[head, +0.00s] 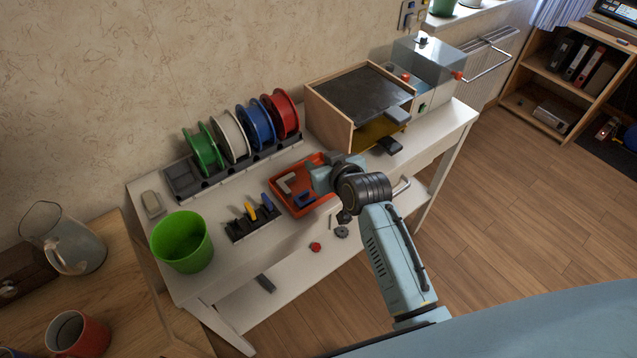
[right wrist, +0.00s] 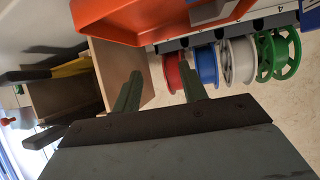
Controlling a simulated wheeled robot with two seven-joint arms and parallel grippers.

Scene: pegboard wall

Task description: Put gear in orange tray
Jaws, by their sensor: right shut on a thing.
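The orange tray (head: 322,205) lies on the white workbench, and its orange wall shows close by in the right wrist view (right wrist: 115,22). It holds a pale angled piece (head: 287,184) and a blue piece (head: 301,199). My right gripper (head: 320,178) is at the tray's far right part, partly hidden by my wrist. A dark toothed gear (head: 341,232) lies below the tray, near a small red piece (head: 315,247). My left gripper is not in view.
Green, white, blue and red spools (head: 228,137) stand behind the tray. A wooden-sided box (head: 330,119) and a machine (head: 428,62) are to the right. A black rack (head: 252,223) and a green bucket (head: 182,242) are to the left.

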